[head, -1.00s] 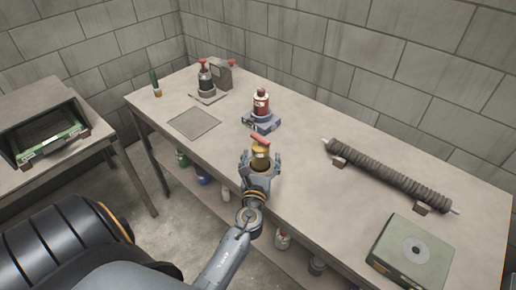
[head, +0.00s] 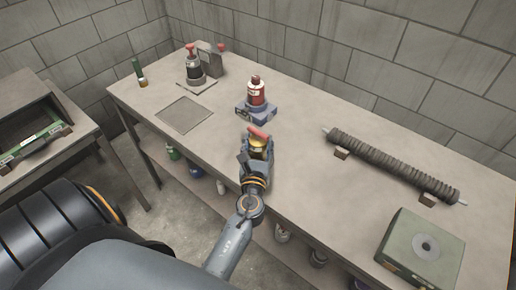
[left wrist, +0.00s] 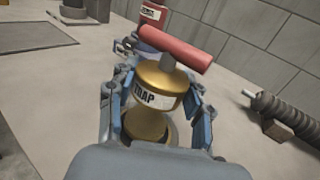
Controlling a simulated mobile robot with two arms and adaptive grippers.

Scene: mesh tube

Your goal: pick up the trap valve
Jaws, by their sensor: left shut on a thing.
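The trap valve is a brass-yellow body with a red T-handle and a white label reading "TRAP". In the left wrist view the trap valve (left wrist: 158,82) stands upright between my left gripper's fingers (left wrist: 155,105), which close on it from both sides. In the head view the trap valve (head: 258,143) shows at the end of my left arm, over the front part of the bench, with my left gripper (head: 256,155) around it. Its lower end is partly hidden by the gripper, so I cannot tell whether it touches the bench. My right gripper is not in view.
A red bottle-like valve (head: 256,92) stands on a blue-grey base just behind. A dark valve (head: 194,68) and a flat grey plate (head: 184,114) are at the back left. A ribbed mesh tube (head: 390,165) lies on blocks at right, near a green box (head: 420,248).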

